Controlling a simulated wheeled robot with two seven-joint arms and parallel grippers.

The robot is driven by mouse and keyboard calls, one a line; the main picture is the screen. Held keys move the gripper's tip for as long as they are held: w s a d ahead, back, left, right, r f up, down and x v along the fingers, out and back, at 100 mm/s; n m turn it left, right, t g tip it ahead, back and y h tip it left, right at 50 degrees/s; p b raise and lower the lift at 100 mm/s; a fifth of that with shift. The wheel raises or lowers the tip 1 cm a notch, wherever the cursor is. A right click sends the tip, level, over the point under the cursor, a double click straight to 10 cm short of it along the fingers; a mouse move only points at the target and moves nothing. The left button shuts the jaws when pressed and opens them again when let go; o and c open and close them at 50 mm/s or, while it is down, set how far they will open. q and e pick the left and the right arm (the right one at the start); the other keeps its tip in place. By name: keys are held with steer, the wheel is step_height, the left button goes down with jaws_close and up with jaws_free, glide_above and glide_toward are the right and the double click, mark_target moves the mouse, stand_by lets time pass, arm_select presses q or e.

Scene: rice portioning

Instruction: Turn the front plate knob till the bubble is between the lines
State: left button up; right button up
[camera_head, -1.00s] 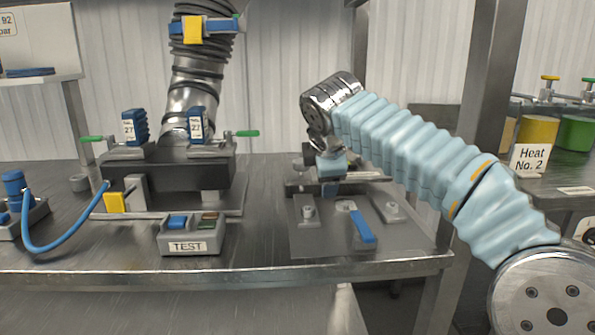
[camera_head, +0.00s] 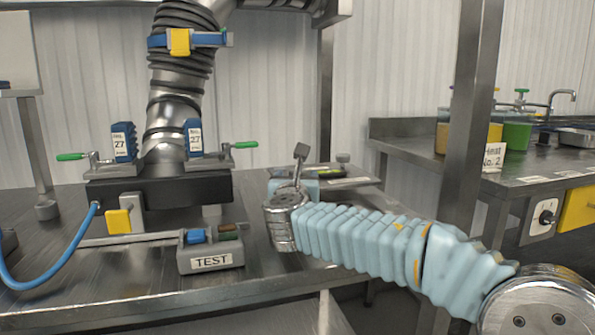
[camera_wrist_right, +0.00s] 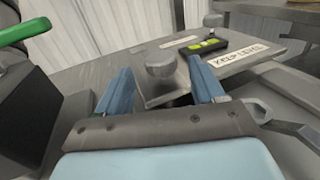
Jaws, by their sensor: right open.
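The front plate knob (camera_wrist_right: 160,66), a round grey metal knob, stands on the corner of a grey plate (camera_wrist_right: 172,92) in the right wrist view. My right gripper (camera_wrist_right: 161,72) is open, its two blue fingers on either side of the knob with gaps visible. A dark level with a yellow-green vial (camera_wrist_right: 207,45) lies on the plate behind the knob; the bubble is too small to place. In the head view my right gripper (camera_head: 303,188) is at the plate's near left end, its fingers largely hidden. My left gripper is not in view.
A second knob (camera_wrist_right: 213,20) stands at the plate's far side, near a "KEEP LEVEL" label (camera_wrist_right: 240,58). In the head view a black fixture (camera_head: 160,188) with green-handled clamps stands left of my gripper, and a TEST box (camera_head: 211,257) sits in front of it.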

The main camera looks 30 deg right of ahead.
mark_target(302, 174)
steer(key=x, duration=0.5)
steer(key=shift+d+p, duration=0.1)
steer(key=shift+p, duration=0.2)
steer(key=shift+c, duration=0.2)
steer(key=c, duration=0.9)
steer(key=shift+f+n+t+y+b, duration=0.2)
steer(key=shift+n+t+y+b, duration=0.8)
steer(key=shift+n+y+b, duration=0.6)
steer(key=y, duration=0.2)
steer(key=shift+n+t+y+b, duration=0.3)
steer(key=shift+n+b, duration=0.1)
steer(key=shift+r+n+y+b, duration=0.15)
steer(key=shift+n+y+b, duration=0.25)
steer(key=shift+n+y, duration=0.6)
steer(key=shift+y, duration=0.5)
